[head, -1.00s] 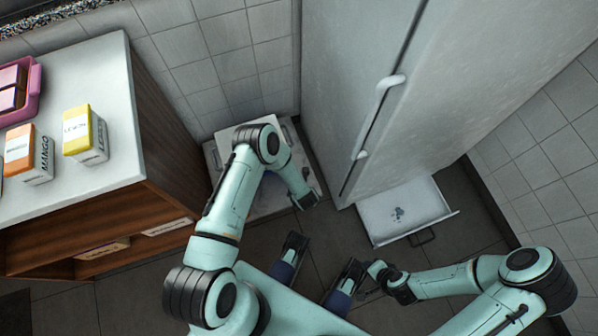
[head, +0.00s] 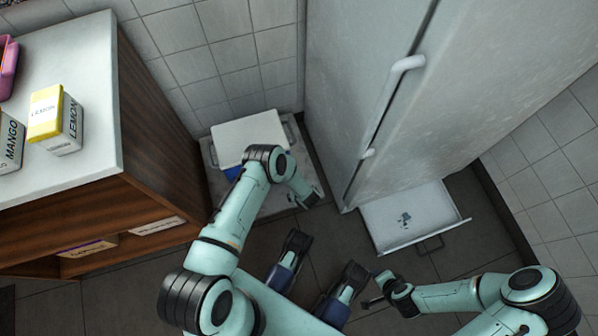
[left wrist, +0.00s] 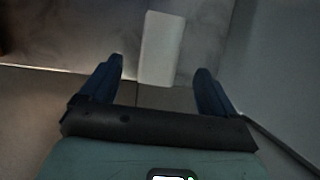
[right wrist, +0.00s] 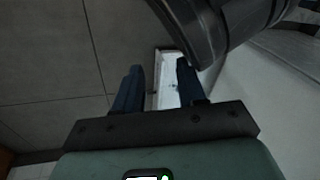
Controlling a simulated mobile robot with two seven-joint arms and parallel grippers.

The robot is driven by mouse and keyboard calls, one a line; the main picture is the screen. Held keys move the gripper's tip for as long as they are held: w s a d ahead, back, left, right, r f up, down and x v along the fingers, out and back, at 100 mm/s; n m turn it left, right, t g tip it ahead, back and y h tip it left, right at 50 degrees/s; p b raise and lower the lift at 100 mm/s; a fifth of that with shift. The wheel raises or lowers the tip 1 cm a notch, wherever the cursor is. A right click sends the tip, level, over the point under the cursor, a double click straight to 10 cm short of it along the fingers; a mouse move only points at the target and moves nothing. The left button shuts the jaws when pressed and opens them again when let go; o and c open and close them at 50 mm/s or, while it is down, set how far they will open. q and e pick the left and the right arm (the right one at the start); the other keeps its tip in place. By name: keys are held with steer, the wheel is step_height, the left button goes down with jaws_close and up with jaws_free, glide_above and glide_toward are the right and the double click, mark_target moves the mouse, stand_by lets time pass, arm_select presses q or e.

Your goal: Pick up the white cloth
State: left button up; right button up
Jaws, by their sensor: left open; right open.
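I cannot pick out a white cloth for certain in any view. In the head view, a white open drawer (head: 385,222) at the foot of the fridge holds a small grey patch (head: 404,219), too small to identify. My left gripper (left wrist: 159,67) is open and empty in the left wrist view; a pale rectangular thing (left wrist: 162,40) shows beyond its fingers, and I cannot tell what it is. My right gripper (right wrist: 159,67) is open and empty in the right wrist view. A white shape (right wrist: 168,80) shows beyond its fingers, partly hidden by a finger and a dark arm part.
A tall fridge (head: 470,100) stands at right. A white-lidded box (head: 248,136) with blue sides stands in the corner behind my left arm. A counter (head: 70,110) at left carries a yellow-topped lemon carton (head: 57,118) and a mango carton (head: 10,143).

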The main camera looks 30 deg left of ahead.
arm_select(q)
steer(key=b+x, duration=0.2)
steer(key=x, duration=0.2)
steer(key=shift+f, duration=0.1)
steer(key=shift+w+a+f, duration=0.1)
steer(key=shift+f, duration=0.15)
steer(key=c, duration=1.1)
arm_select(e)
steer(key=s+f+g, duration=0.2)
steer(key=s+f, duration=0.2)
steer(key=s, duration=0.1)
steer(key=shift+s+d+f, duration=0.15)
steer(key=shift+s+d, duration=0.1)
steer(key=shift+d, duration=0.15)
